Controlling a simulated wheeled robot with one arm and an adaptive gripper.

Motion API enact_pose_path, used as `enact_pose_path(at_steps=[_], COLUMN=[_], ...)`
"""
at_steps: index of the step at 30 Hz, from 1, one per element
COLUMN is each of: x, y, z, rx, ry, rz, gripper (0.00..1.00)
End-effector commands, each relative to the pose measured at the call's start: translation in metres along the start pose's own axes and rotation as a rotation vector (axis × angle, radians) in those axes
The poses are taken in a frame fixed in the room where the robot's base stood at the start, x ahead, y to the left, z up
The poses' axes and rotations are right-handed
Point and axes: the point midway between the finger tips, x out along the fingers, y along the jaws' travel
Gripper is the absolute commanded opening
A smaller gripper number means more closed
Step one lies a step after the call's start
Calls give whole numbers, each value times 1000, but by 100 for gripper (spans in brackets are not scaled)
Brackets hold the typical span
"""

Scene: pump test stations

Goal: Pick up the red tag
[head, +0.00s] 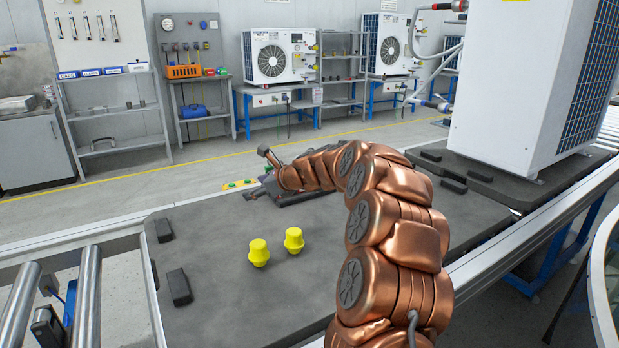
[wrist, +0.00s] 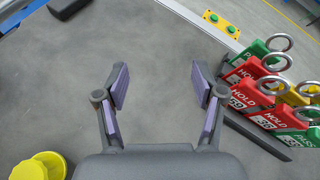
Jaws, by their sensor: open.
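Several red tags marked HOLD show at the right of the wrist view. One red tag (wrist: 247,97) stands nearest my gripper, another red tag (wrist: 266,119) is to its lower right, and one more (wrist: 243,72) is just above it. Each seems to have a metal ring at its top. Green tags (wrist: 297,137) and partly hidden yellow ones stand among them. My gripper (wrist: 160,76) is open and empty over the grey surface, left of the tags and apart from them. In the head view my arm hides the tags and the fingers.
Two yellow caps (head: 259,252) (head: 294,240) stand on the grey bench mat (head: 215,310); one yellow cap (wrist: 40,168) shows at the wrist view's lower left. A yellow panel with green buttons (wrist: 221,23) lies near the edge. A large white unit (head: 520,80) stands at right.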

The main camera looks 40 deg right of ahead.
Motion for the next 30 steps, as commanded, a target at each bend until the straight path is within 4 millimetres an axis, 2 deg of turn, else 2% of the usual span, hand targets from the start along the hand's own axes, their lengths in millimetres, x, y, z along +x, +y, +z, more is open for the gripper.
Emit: enact_pose_path(at_steps=[1, 3, 6, 10, 15, 30], x=[-2, -10, -21, -36, -43, -18], y=[-32, -73, -117, -158, -179, -190], z=[-13, -26, -47, -66, -79, -80], rx=[74, 170, 287, 386, 443, 445], ry=[-4, -20, -39, -63, -75, -76], rz=[-61, -146, -241, -333, -380, -382], gripper=[69, 69, 69, 69, 69, 69])
